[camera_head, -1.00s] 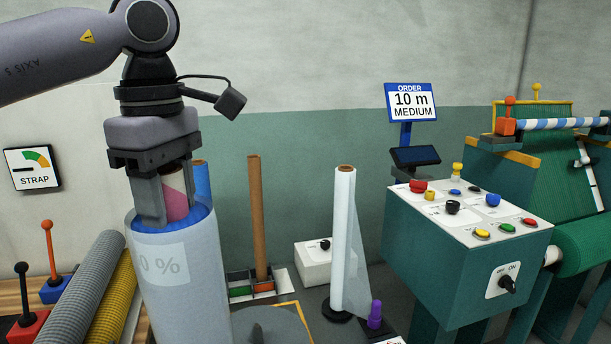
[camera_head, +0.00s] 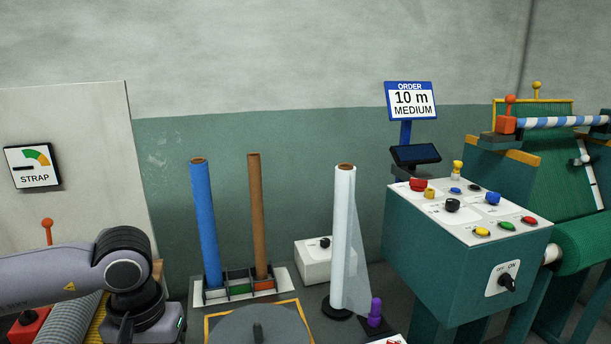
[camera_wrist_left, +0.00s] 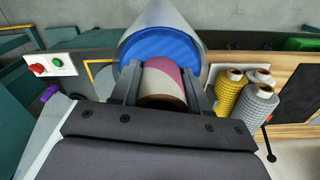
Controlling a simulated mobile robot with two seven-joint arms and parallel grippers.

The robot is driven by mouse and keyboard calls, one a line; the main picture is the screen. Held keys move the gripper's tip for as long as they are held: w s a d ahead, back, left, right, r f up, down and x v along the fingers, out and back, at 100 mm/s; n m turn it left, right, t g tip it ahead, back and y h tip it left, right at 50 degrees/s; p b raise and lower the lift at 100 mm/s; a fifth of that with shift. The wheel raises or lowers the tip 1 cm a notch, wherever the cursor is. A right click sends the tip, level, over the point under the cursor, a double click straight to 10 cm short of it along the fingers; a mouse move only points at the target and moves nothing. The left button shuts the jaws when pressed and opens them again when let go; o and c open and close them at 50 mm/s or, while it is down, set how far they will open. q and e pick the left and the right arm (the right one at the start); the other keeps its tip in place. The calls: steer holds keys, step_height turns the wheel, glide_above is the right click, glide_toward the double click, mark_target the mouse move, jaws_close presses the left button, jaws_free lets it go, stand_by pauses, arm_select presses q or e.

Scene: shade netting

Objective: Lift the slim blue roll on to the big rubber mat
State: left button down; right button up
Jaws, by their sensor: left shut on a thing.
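My left gripper (camera_wrist_left: 162,82) shows in the wrist view, shut on the pink and white core (camera_wrist_left: 165,85) at the end of a roll. The roll has a blue end face (camera_wrist_left: 160,45) and a pale grey wrapped side (camera_wrist_left: 160,17). In the head view my left arm is low at the left; its gripper and the held roll are below the frame. A slim upright blue tube (camera_head: 206,225) stands in a rack behind. I cannot make out a rubber mat for certain. My right gripper is not in view.
A brown tube (camera_head: 256,215) shares the rack (camera_head: 240,287). A white roll (camera_head: 343,240) stands right of a grey disc (camera_head: 258,328). A control box (camera_head: 440,250) stands further right.

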arm_select(q)
steer(key=shift+f+m, duration=0.4)
steer(key=shift+f, duration=0.25)
steer(key=shift+a, duration=0.1)
step_height(320, 180, up, 8)
stand_by(1.0)
